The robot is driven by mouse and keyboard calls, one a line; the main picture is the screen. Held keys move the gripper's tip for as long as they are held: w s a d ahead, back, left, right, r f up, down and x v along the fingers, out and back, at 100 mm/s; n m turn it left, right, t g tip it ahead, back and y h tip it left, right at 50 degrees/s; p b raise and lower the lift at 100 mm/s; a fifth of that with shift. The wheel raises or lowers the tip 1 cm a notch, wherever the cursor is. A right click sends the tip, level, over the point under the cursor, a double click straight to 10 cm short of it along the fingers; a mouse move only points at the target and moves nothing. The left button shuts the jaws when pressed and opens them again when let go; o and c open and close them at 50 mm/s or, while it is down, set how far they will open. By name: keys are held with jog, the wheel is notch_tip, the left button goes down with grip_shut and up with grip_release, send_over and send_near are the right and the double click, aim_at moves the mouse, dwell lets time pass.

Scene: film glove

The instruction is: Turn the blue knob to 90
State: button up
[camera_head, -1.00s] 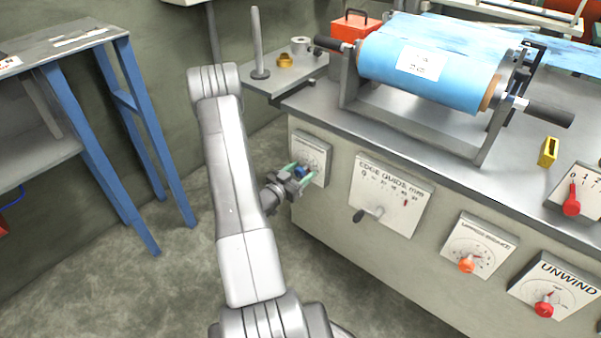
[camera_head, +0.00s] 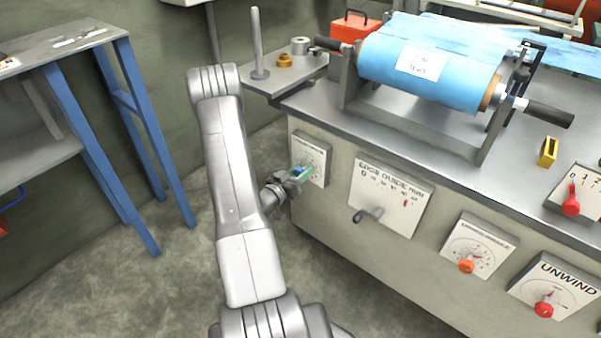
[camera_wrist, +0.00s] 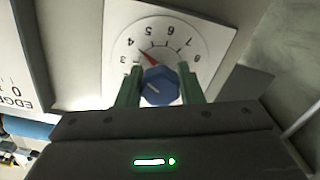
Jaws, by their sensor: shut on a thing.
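The blue knob (camera_wrist: 158,86) sits on a white dial plate (camera_wrist: 205,30) on the cabinet's front face. In the wrist view the dial is upside down, and its red pointer (camera_wrist: 148,57) points close to the 4. My gripper (camera_wrist: 160,78) is shut on the knob, with one green finger on each side of it. In the head view my gripper (camera_head: 297,174) is at the leftmost dial plate (camera_head: 312,152), turned about its own axis. The knob (camera_head: 299,171) shows only as a small blue patch there, partly hidden by the fingers.
To the right on the cabinet front are the edge guide plate with its crank (camera_head: 368,215), an orange knob (camera_head: 467,265) and a red unwind knob (camera_head: 544,309). A blue film roll (camera_head: 430,75) lies on top. A blue-legged table (camera_head: 140,130) stands left; floor between is clear.

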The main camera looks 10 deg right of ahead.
jog(key=n+p, duration=0.1)
jog(key=n, duration=0.5)
dwell(0.6)
jog(key=o, duration=1)
jog(key=shift+c, duration=0.2)
jog(key=p+v, duration=0.1)
jog(key=v, duration=1.3)
jog(key=shift+p, duration=0.4)
jog(key=shift+d, duration=0.15)
